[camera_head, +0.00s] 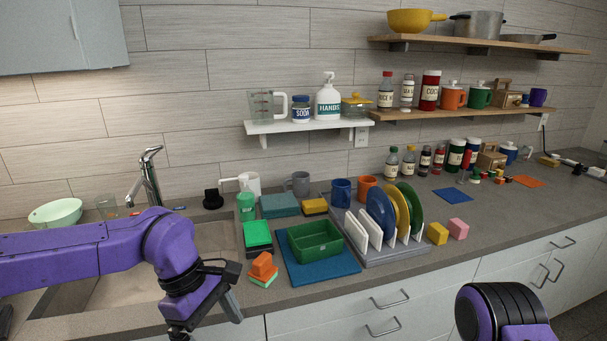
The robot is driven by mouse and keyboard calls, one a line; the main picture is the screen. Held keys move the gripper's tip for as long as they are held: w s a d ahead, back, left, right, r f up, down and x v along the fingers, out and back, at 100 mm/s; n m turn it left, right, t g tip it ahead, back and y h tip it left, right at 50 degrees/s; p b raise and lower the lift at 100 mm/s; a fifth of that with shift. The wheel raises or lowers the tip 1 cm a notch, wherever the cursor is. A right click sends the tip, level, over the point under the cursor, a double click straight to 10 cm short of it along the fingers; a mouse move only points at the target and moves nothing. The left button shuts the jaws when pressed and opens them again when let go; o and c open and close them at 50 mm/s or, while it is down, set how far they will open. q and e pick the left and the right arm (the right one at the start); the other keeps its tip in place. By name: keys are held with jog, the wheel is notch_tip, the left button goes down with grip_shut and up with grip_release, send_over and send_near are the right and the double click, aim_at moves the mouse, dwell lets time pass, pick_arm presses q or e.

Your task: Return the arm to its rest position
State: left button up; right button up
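My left arm (75,250) is purple and reaches in from the left over the sink. Its gripper (212,312) hangs at the bottom of the view, in front of the counter's front edge. One grey finger shows; the rest is cut off or hidden, so its opening cannot be told. I see nothing held in it. Part of my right arm (500,312) shows at the bottom right, in front of the drawers. Its gripper is out of view.
A green bin (316,242) sits on a blue mat (318,277) right of the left gripper. Orange and green sponges (263,268) lie near the counter edge. A dish rack (398,252) holds plates. The sink (212,238) has a faucet (150,175). Shelves (305,126) hang above.

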pick_arm(q)
jog(key=w+a+f+n+t+y+b, duration=0.1)
jog(key=w+a+f+n+t+y, duration=0.1)
jog(key=a+f+y, duration=0.4)
jog(key=w+a+f+n+t+y, duration=0.2)
jog(key=a+f+t, duration=0.15)
jog(key=f, duration=0.55)
jog(key=s+a+f+m+t+b, duration=0.15)
jog(key=s+f+m, duration=0.3)
jog(key=f, duration=0.65)
jog(key=s+a+f+m+g+b, duration=0.1)
jog(key=s+a+f+m, duration=0.1)
jog(key=s+f, duration=0.4)
jog(key=s+a+f+m+b, duration=0.1)
jog(key=s+f+m, duration=0.3)
jog(key=s, duration=0.8)
notch_tip(320, 180, down, 2)
jog(key=shift+a+m+g+h, duration=0.35)
jog(key=shift+a+g+h, duration=0.05)
jog(key=shift+a, duration=0.3)
pick_arm(e)
notch_tip(320, 180, down, 4)
jog(key=shift+w+f, duration=0.15)
jog(key=shift+f, duration=0.1)
pick_arm(q)
jog(key=shift+s, duration=0.1)
